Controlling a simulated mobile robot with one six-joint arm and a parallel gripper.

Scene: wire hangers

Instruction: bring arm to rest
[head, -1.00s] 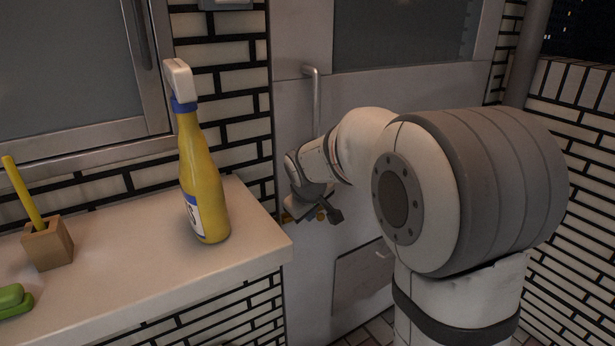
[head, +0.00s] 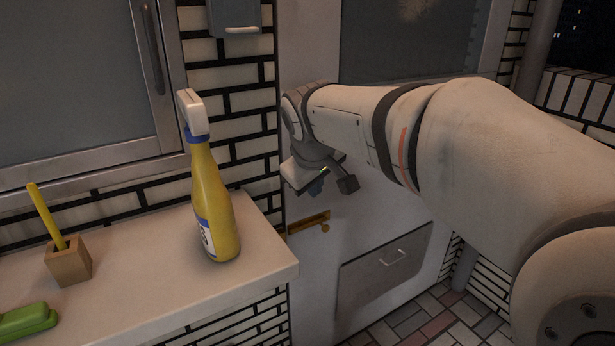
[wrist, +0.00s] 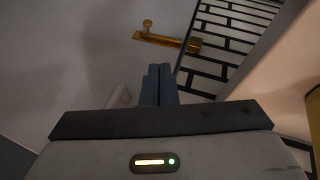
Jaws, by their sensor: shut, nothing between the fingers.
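My gripper (head: 317,188) hangs at the end of my arm in the middle of the head view, in front of the pale door and above a brass latch. In the wrist view, the two blue-grey fingers (wrist: 158,72) are together and hold nothing. My arm reaches in from the lower right of the head view, with its forearm nearly level and its wrist bent downward. The fingertips are small and partly hidden by the wrist in the head view.
The pale door (head: 320,270) bears the brass latch (head: 308,224), which also shows in the wrist view (wrist: 165,40). At left, a counter (head: 150,300) holds a yellow spray bottle (head: 212,200), a wooden holder (head: 68,263) and a green object (head: 28,320). Tiled floor lies lower right.

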